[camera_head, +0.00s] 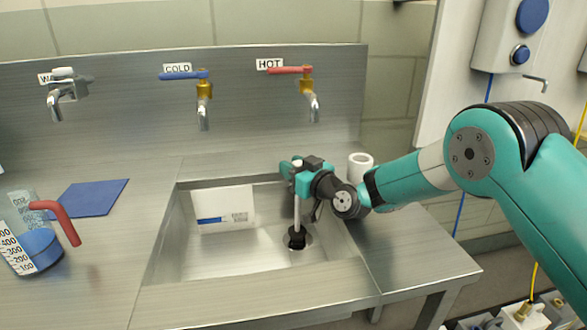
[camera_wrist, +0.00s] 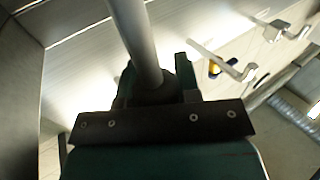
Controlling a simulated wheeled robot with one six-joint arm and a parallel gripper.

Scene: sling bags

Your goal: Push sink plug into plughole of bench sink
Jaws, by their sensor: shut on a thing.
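The sink plug (camera_head: 297,239) is a dark stopper at the lower end of a pale upright stem. My gripper (camera_head: 299,178) is shut on the stem over the right part of the bench sink (camera_head: 172,238). In the wrist view the grey stem (camera_wrist: 133,35) runs between the fingers of my gripper (camera_wrist: 155,85). The plughole (camera_head: 309,242) shows as a pale round rim on the basin floor, partly covered by the plug in the head view. The plug appears at or just above the hole, slightly toward its left side. I cannot tell whether it touches the rim.
A white cylinder (camera_head: 360,167) stands behind my wrist. COLD (camera_head: 203,105) and HOT (camera_head: 311,95) taps overhang the back. A jug (camera_head: 38,245) with blue liquid and a blue mat (camera_head: 88,198) are left.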

